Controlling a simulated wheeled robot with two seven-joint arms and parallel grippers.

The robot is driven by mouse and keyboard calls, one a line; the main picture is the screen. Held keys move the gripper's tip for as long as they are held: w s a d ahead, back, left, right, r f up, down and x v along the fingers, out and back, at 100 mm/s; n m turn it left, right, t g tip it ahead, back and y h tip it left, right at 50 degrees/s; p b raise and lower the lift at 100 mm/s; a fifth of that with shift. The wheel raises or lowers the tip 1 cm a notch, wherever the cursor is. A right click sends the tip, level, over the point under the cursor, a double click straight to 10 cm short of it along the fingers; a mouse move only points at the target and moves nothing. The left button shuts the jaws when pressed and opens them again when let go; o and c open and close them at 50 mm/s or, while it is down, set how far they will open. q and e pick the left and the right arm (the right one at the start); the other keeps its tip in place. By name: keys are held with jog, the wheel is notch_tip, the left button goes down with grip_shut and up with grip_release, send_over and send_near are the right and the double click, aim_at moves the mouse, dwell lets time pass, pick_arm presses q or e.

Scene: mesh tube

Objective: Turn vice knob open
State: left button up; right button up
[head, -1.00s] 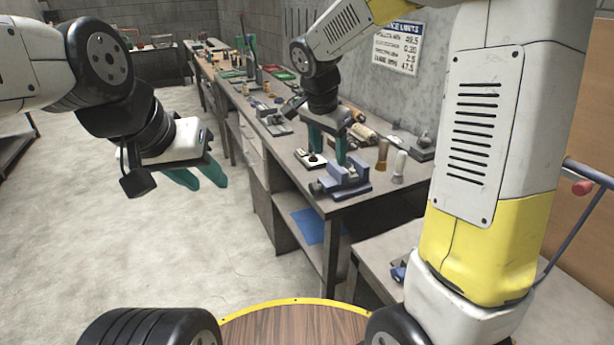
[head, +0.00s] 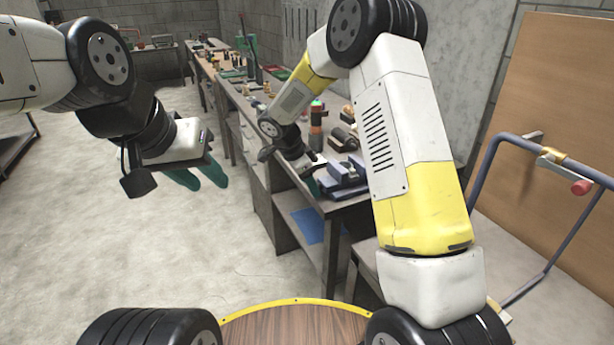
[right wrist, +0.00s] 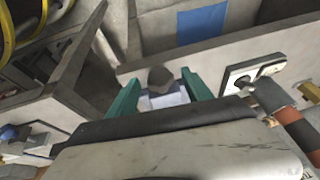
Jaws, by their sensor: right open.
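The blue-grey vice (head: 347,177) sits at the near corner of the workbench in the head view, partly hidden by my right forearm. My right gripper (head: 314,187) is low at the vice's left side, by the bench's front edge. In the right wrist view, the teal fingers of the open right gripper (right wrist: 160,76) stand on either side of a dark grey rounded knob (right wrist: 160,79). I cannot tell whether they touch it. My left gripper (head: 207,178) hangs over the floor away from the bench, empty, its teal fingers apart.
The workbench (head: 340,208) carries tools and bottles behind the vice. A blue sheet (head: 308,225) lies on its lower shelf. A cart with a blue tubular handle (head: 487,165) stands at the right. The floor (head: 190,240) left of the bench is clear.

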jog(key=shift+w+d+f, duration=0.15)
jog(key=shift+d+f, duration=0.05)
jog(key=shift+f, duration=0.4)
grip_shut()
jog(key=shift+w+g, duration=0.1)
jog(key=shift+g, duration=0.2)
jog(key=shift+w+a+f+n+g+h, duration=0.2)
jog(key=shift+g+h, duration=0.25)
jog(key=shift+g, duration=0.4)
jog(key=shift+w+d+r+n+g+h, duration=0.15)
jog(key=shift+n+g+h, duration=0.2)
jog(key=shift+g, duration=0.55)
jog(key=shift+w+a+f+n+g+h, duration=0.15)
jog(key=shift+g+h, duration=0.35)
jog(key=shift+g, duration=0.35)
jog(key=shift+s+r, duration=0.1)
